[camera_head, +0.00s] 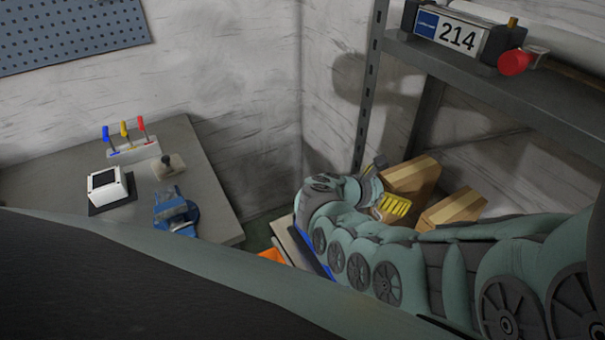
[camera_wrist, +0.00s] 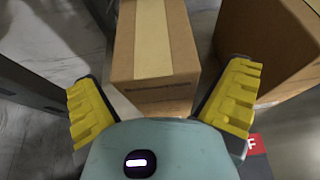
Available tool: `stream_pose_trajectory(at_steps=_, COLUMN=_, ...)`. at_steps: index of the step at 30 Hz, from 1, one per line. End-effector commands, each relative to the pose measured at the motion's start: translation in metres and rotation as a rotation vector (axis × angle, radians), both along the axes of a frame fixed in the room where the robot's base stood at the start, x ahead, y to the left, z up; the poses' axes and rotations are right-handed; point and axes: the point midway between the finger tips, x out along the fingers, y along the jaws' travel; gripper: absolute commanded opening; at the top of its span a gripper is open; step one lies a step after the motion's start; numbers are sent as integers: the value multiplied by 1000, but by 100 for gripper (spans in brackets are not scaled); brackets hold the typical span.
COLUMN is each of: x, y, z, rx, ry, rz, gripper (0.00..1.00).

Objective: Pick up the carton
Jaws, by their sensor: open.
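A brown carton with a pale tape strip (camera_wrist: 156,62) is in the wrist view, ahead of and between the yellow finger pads of my gripper (camera_wrist: 163,103). My gripper is open and empty. The carton's near face is close to the fingertips, and I cannot tell whether they touch it. In the head view, two cartons sit on the lower shelf, one at the back (camera_head: 411,178) and one to the right (camera_head: 453,208). My gripper (camera_head: 392,207) is beside them, partly hidden by my arm. I cannot tell for sure which one is between the fingers.
A second carton (camera_wrist: 270,45) stands close on the right in the wrist view. A grey shelf upright (camera_head: 368,90) and upper shelf (camera_head: 500,85) bound the space.

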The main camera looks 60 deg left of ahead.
Motion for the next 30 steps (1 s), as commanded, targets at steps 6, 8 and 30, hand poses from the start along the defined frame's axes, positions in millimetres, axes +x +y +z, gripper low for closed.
stream_pose_trajectory(at_steps=6, x=9, y=-2, z=-3, rx=1, ry=0, rz=-5, gripper=99)
stream_pose_trajectory(at_steps=8, x=9, y=-2, z=-3, rx=2, ry=0, rz=-4, gripper=99)
stream_pose_trajectory(at_steps=30, x=8, y=-1, z=-3, rx=2, ry=1, rz=-2, gripper=32)
